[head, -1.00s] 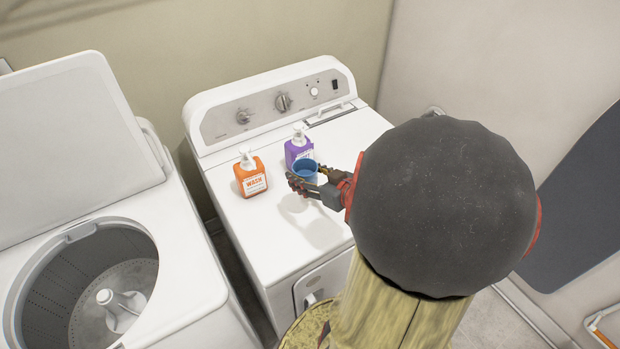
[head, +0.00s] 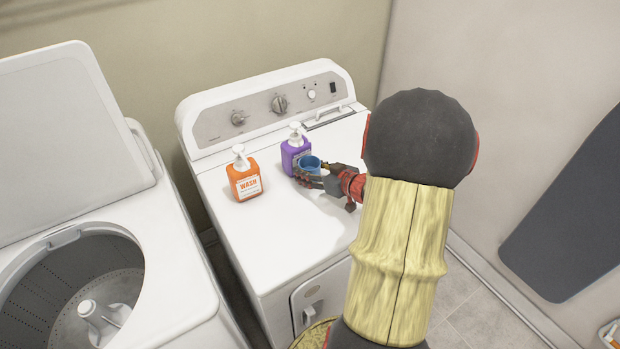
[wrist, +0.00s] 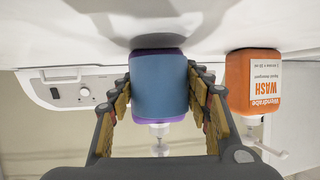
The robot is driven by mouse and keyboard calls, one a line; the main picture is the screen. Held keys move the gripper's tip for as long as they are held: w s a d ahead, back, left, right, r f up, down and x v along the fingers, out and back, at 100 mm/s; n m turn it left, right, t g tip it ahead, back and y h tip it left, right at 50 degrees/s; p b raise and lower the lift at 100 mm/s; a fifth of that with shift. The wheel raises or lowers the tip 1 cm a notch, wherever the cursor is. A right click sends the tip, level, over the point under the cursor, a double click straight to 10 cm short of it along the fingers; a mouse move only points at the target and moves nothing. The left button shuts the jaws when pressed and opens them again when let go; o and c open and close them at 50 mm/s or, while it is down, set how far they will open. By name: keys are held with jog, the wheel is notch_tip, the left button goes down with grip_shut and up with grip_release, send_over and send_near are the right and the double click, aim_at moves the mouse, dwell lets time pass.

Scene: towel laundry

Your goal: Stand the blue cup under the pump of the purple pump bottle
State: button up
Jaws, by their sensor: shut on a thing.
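The blue cup (head: 309,165) is upright in my gripper (head: 320,181), just in front and to the right of the purple pump bottle (head: 290,155) on the white dryer top. In the wrist view, which is upside down, the fingers close on both sides of the blue cup (wrist: 160,85). There the cup hides most of the purple bottle behind it; its purple edges and white pump (wrist: 160,131) show. I cannot tell whether the cup's base touches the dryer top or whether cup and bottle touch.
An orange wash bottle (head: 245,181) with a white pump stands left of the purple bottle on the dryer (head: 275,235). The control panel (head: 265,105) rises behind. An open washer (head: 170,280) stands to the left. The dryer top's front part is clear.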

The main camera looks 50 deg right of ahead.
jog(key=shift+f+b, duration=0.35)
jog(key=shift+f, duration=0.6)
jog(key=shift+f, duration=0.15)
jog(key=o, duration=1.1)
jog(key=shift+s+r, duration=0.15)
jog(key=shift+r, duration=0.1)
jog(key=p+v, duration=0.4)
jog(key=v, duration=0.6)
jog(key=shift+s, duration=0.1)
jog(key=shift+v, duration=0.8)
